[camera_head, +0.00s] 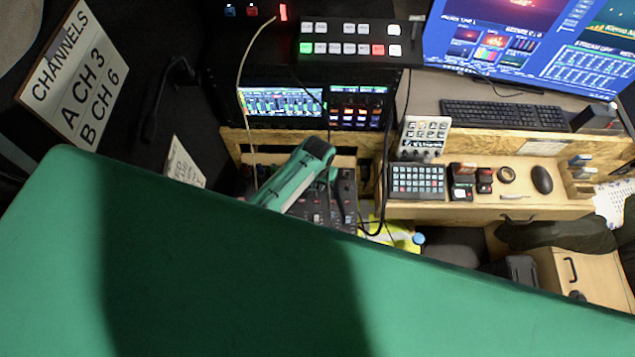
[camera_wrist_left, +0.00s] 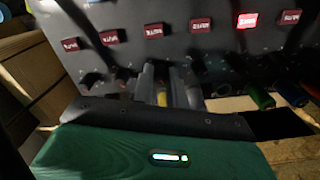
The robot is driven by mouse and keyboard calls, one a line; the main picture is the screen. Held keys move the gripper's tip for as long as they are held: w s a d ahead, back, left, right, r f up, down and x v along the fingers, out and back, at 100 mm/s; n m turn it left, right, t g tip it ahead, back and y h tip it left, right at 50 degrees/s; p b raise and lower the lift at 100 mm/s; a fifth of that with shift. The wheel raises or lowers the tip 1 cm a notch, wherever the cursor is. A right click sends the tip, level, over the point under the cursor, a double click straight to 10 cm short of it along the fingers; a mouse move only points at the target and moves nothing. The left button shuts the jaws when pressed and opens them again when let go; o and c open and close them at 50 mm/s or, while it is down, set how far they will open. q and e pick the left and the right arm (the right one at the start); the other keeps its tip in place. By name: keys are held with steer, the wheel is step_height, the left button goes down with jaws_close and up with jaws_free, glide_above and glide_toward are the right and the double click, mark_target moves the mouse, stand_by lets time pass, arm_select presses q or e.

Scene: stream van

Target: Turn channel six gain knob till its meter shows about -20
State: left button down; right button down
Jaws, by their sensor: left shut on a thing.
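The audio mixer (camera_head: 318,208) is a dark panel on the wooden desk, partly hidden by my left arm. I cannot read the channel number there. The meter screen (camera_head: 280,102) shows green bars, too small to read values. My right gripper is out of view.
A board (camera_head: 75,75) reads CHANNELS, A CH 3, B CH 6. A keypad (camera_head: 417,181), keyboard (camera_head: 505,114) and mouse (camera_head: 542,180) are at right. Cables hang near the mixer. My green arm covers the lower picture.

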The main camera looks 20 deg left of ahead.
mark_target(317, 185)
arm_select(q)
steer(key=m, duration=0.5)
stand_by(0.5)
steer(key=c, duration=1.4)
jaws_free()
steer(key=shift+r, duration=0.15)
step_height(317, 185, up, 14)
steer(key=b, duration=0.3)
steer(key=shift+f, duration=0.2)
steer(key=shift+f, duration=0.1)
